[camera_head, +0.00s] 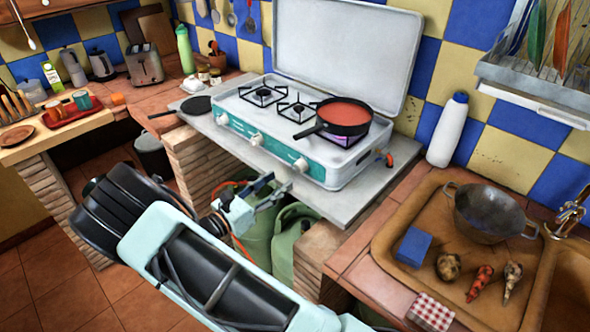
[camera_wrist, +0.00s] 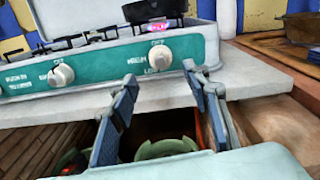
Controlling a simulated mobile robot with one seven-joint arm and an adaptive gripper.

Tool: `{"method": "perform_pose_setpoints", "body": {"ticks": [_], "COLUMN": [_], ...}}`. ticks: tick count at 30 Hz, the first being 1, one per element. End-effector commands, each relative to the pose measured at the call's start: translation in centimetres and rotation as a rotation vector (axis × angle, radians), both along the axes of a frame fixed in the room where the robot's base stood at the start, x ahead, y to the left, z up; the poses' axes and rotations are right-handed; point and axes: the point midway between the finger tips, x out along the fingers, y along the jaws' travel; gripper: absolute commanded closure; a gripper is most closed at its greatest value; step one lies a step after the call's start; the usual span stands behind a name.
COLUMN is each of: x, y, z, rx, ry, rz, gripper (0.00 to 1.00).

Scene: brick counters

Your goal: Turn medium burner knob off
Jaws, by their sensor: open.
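The camping stove (camera_head: 232,131) has a teal front with three white knobs: left (camera_head: 222,118), middle (camera_head: 256,139) and right (camera_head: 300,164). The middle knob (camera_wrist: 61,75) and right knob (camera_wrist: 160,57) show in the wrist view. I cannot tell which is the medium burner's. A purple-pink flame (camera_wrist: 157,26) glows under the pan at the right burner. My gripper (camera_head: 281,182) is open and empty, in front of the stove's right part. In the wrist view, its fingertips (camera_wrist: 160,72) frame the right knob from either side, with no clear contact.
A black frying pan (camera_head: 344,113) with red contents sits on the right burner, its handle pointing front-left. The grey counter slab (camera_head: 345,205) juts out below the stove. Green gas cylinders (camera_head: 290,238) stand under it. A white bottle (camera_head: 447,130) stands right of the stove.

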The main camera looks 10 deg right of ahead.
Motion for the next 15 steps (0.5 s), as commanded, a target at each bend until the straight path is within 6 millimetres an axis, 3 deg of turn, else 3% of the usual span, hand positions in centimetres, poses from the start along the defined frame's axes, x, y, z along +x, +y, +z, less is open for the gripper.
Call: {"method": "perform_pose_setpoints", "body": {"ticks": [7, 15], "x": [2.8, 4.4], "y": [-4.1, -6.2], "z": [0.1, 0.0], "rx": [0.001, 0.003], "ry": [0.0, 0.0], "rz": [-0.004, -0.002], "gripper": [0.56, 0.56]}}
